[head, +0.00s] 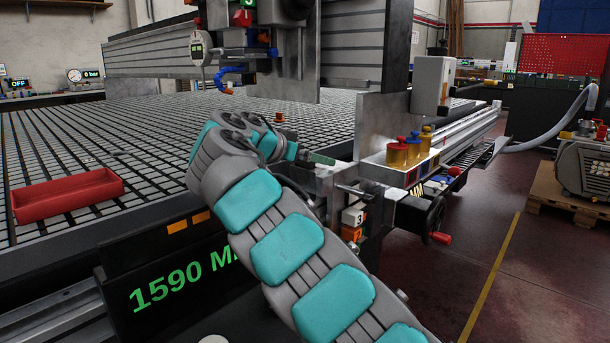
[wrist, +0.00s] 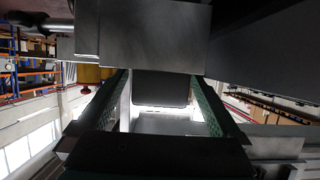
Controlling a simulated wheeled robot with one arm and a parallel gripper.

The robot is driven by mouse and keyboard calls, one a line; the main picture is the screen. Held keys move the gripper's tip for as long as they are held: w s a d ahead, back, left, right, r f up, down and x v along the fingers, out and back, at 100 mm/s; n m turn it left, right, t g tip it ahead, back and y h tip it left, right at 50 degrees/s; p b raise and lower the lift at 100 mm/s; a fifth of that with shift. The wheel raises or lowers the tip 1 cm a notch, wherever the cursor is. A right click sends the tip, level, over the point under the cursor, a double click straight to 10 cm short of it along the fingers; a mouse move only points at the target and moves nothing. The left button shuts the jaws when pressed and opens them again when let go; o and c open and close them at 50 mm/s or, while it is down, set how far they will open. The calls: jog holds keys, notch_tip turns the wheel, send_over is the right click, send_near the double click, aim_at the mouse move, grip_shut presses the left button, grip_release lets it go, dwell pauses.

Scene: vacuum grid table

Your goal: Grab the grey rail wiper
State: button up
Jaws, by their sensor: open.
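A dark grey block (wrist: 162,88), which looks like the grey rail wiper, shows in the wrist view below a pale metal plate (wrist: 150,35). My gripper (wrist: 160,80) is open, with one green-padded finger on each side of the block. I see a gap at the right finger; whether the left finger touches the block I cannot tell. In the head view my gripper (head: 318,159) is at the machine's metal end block (head: 340,180), beside the rail. The wiper cannot be made out there.
A handwheel with a red handle (head: 440,237) sticks out at the front. A red tray (head: 68,195) lies on the grid table (head: 90,130). The gantry (head: 350,60) rises behind.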

jog(key=shift+w+d+f, duration=0.1)
jog(key=shift+w+d, duration=0.05)
jog(key=shift+w, duration=0.05)
jog(key=c, duration=1.5)
jog(key=shift+o, duration=0.2)
